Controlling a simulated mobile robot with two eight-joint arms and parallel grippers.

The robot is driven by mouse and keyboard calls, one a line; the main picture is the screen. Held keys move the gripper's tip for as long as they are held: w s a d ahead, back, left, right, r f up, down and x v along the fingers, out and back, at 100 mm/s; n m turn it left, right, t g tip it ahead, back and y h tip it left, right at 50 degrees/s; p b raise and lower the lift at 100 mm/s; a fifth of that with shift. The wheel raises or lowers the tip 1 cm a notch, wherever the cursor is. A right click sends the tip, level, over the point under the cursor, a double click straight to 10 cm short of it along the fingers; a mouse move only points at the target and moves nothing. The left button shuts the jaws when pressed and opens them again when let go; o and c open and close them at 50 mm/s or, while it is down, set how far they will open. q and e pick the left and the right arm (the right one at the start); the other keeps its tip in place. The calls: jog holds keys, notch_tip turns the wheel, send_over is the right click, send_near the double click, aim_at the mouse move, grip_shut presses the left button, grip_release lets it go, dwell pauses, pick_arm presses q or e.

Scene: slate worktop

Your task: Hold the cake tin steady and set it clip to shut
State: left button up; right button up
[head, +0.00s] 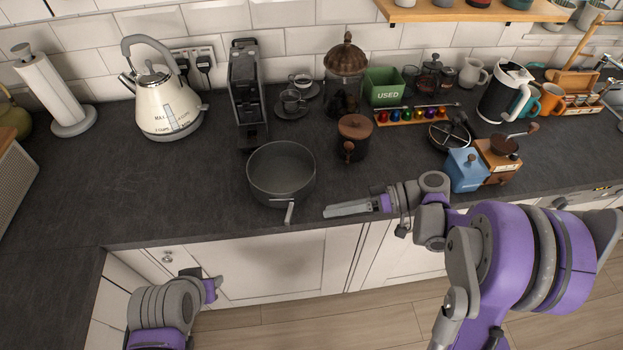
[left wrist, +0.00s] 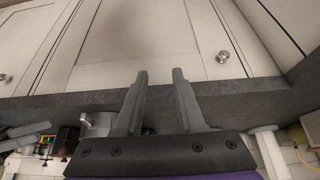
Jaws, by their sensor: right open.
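The cake tin (head: 264,190) is a dark grey, round, empty tin near the worktop's front edge in the head view. Its clip (head: 290,212) is a light grey lever on the front wall, sticking outward and away from the wall. My right gripper (head: 328,211) is open, just right of the clip, its fingers pointing left; it touches neither tin nor clip. My left gripper (head: 218,285) is low at the left, in front of the cupboard doors and below the worktop edge. The left wrist view shows its two fingers (left wrist: 160,88) apart with nothing between them.
A brown-lidded jar (head: 354,137) stands right of the tin, and a coffee machine (head: 247,90) behind it. A cream kettle (head: 165,103) is at the back left. A blue box (head: 465,171) and wooden grinder (head: 500,160) stand at the right. The worktop left of the tin is clear.

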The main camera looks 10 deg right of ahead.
pick_arm(q)
notch_tip(320, 180, up, 11)
jog(key=n+g, duration=0.4)
jog(key=g, duration=0.2)
send_over(254, 191)
jog(key=shift+w+d+f, duration=0.1)
jog(key=shift+f, duration=0.25)
notch_tip(254, 191, down, 10)
jog(key=shift+f, duration=0.1)
grip_shut()
dwell(0.6)
